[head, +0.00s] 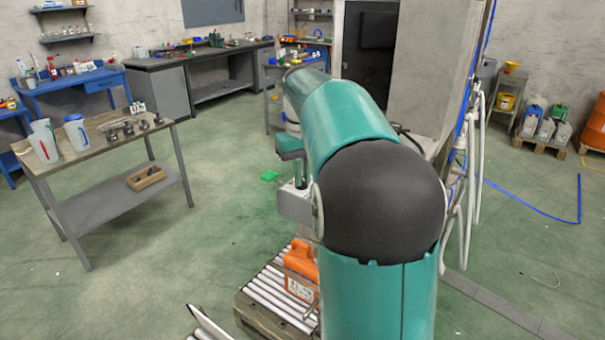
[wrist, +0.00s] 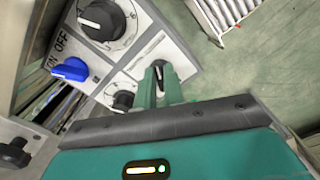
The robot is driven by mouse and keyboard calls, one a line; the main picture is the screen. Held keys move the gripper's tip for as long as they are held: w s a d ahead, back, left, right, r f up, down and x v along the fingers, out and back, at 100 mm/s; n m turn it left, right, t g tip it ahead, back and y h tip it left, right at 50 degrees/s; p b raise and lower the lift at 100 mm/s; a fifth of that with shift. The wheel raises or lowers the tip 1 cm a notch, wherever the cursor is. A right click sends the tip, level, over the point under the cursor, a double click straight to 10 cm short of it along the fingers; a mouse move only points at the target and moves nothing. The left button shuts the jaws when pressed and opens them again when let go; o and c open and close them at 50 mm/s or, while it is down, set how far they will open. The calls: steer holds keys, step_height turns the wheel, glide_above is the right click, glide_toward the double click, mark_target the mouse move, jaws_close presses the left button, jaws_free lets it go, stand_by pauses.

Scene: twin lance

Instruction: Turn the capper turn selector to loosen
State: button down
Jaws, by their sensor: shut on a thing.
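The wrist view shows a pale panel with several rotary knobs. My gripper (wrist: 160,82) has its green fingers at a small dark knob (wrist: 157,66) near the panel's right corner. The fingers are shut on this knob and hide much of it. I take it to be the capper turn selector, but no label beside it is readable, and its setting cannot be told. In the head view, my gripper (head: 299,174) points down at a light grey box (head: 295,206), partly hidden behind my arm.
A large black knob (wrist: 103,19), a blue ON/OFF knob (wrist: 70,69) and another black knob (wrist: 122,99) sit close by on the panel. An orange canister (head: 301,262) stands on a roller conveyor (head: 273,296) below. A workbench (head: 100,137) stands left, with open floor between.

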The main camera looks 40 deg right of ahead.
stand_by(0.3)
steer(key=c, duration=1.5)
jaws_free()
step_height(320, 180, up, 14)
steer(key=s+a+f+t, duration=0.1)
steer(key=s+a+f, duration=0.15)
steer(key=a, duration=0.25)
steer(key=s+a+f+n+t, duration=0.1)
steer(key=s+a, duration=0.2)
steer(key=a, duration=0.2)
steer(key=s+a+f+t, duration=0.1)
steer(key=s+a+f, duration=0.15)
steer(key=a, duration=0.25)
steer(key=s+a+f+n+t, duration=0.1)
steer(key=s+a+f+t, duration=0.1)
steer(key=s+a+f, duration=0.7)
steer(key=s+f, duration=0.3)
steer(key=f, duration=0.1)
steer(key=shift+f+t, duration=0.25)
steer(key=shift+t, duration=0.05)
